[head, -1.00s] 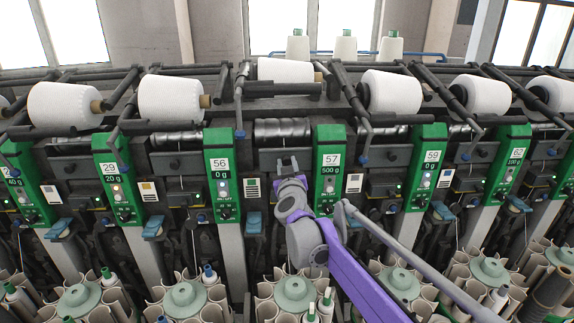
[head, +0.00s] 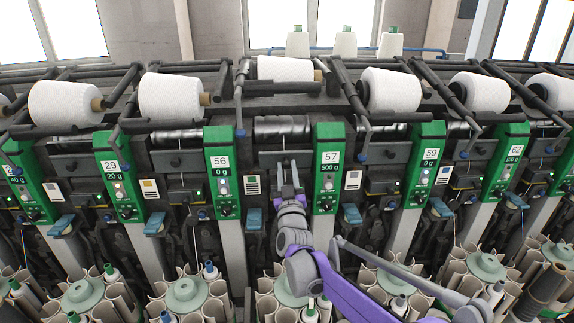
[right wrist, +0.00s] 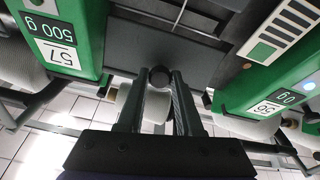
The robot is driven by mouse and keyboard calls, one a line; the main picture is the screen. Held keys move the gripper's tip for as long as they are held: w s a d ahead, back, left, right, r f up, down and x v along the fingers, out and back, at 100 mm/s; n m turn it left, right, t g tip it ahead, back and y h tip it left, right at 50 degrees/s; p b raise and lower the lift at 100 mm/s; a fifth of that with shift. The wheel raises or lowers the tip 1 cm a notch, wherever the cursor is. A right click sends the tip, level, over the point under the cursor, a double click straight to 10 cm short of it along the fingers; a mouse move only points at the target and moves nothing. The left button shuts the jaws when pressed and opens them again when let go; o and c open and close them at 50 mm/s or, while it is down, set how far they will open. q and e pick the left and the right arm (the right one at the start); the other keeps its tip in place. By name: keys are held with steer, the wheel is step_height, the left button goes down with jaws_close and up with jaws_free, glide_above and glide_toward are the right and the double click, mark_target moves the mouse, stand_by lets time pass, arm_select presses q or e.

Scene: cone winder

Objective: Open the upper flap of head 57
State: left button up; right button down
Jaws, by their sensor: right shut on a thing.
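Head 57 has a green panel (head: 328,168) marked "57" and "500 g"; it also shows in the right wrist view (right wrist: 66,45), upside down. The upper flap (right wrist: 165,42) is a dark grey plate between the green panels 57 and 56. A small round dark knob (right wrist: 160,76) sits at its edge. My right gripper (head: 287,172) is in front of the flap, left of panel 57. In the right wrist view its two fingers (right wrist: 158,92) are shut on the knob. How far the flap is tilted is hard to tell. My left gripper is out of view.
Green panel 56 (head: 221,170) stands close to the left of my gripper. A white yarn cone (head: 285,69) lies above, over a metal drum (head: 283,126). A blue lever (head: 253,219) and round bobbin magazines (head: 183,291) are below. Bars stick out overhead.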

steer(key=shift+s+f+t+b, duration=0.15)
steer(key=shift+f+t+b, duration=0.3)
steer(key=shift+t, duration=0.25)
steer(key=shift+s+f+t+b, duration=0.15)
steer(key=shift+f+t+b, duration=0.25)
steer(key=shift+t, duration=0.3)
